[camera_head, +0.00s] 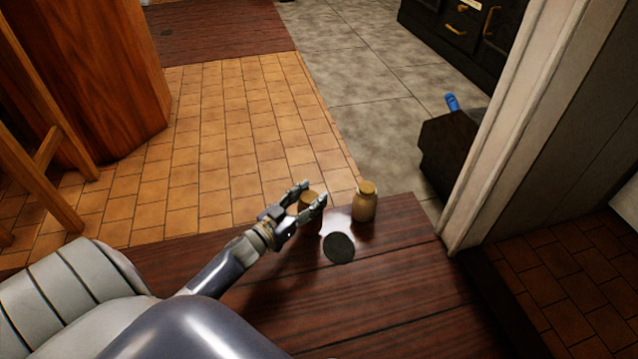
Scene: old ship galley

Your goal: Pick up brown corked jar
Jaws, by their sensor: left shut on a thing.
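A brown corked jar (309,198) is between the fingers of my left gripper (312,193), near the far edge of the dark wooden tabletop (380,290). My left gripper is shut on this jar from the left side. The fingers hide part of its body, and I cannot tell whether its base touches the wood. A lighter, tan corked jar (364,204) stands upright just to the right, apart from the gripper. My right gripper is not in view.
A flat dark round disc (338,248) lies on the tabletop, nearer than the jars. A pale door post (510,140) rises at the right. A wooden stool (40,180) and tiled floor (220,130) lie beyond. The tabletop's right front part is clear.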

